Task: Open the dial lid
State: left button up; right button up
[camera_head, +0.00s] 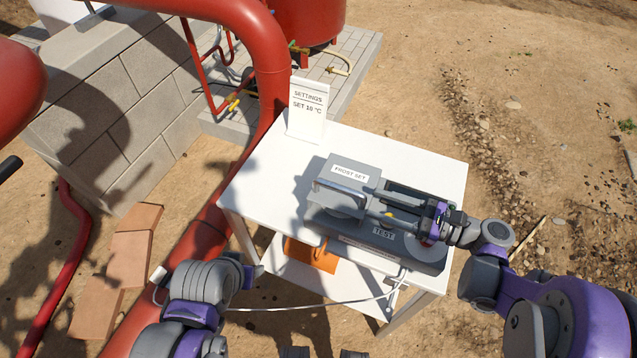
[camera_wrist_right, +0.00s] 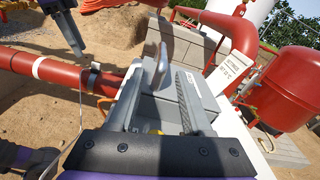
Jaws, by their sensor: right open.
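A grey control box (camera_head: 325,222) stands on the white table. Its raised grey lid (camera_head: 352,170), labelled "FROST SET", looks closed, with a pale bar handle (camera_head: 342,192) along its front; the dial is not visible. My right gripper (camera_head: 392,205) is open just right of the lid, over the box, its fingers pointing at the lid. In the right wrist view its two fingers (camera_wrist_right: 162,92) are apart, with the grey handle (camera_wrist_right: 163,60) ahead; I see no clear contact. My left gripper (camera_head: 255,273) is low, left of the table's front edge; its jaw state is unclear.
A settings card (camera_head: 307,108) reading "SET 10 °C" stands at the back of the white table (camera_head: 265,180). A "TEST" label (camera_head: 384,233) is beside my right gripper. An orange item (camera_head: 310,255) is on the lower shelf. A red pipe (camera_head: 205,235) runs left of the table.

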aim_at(323, 182)
jog(key=shift+w+r+y, duration=0.1)
jog(key=shift+r+y, duration=0.1)
jog(key=shift+y, duration=0.1)
jog(key=p+x, duration=0.1)
jog(key=x, duration=0.9)
jog(key=shift+w+a, duration=0.1)
grip_shut()
dwell(1.0)
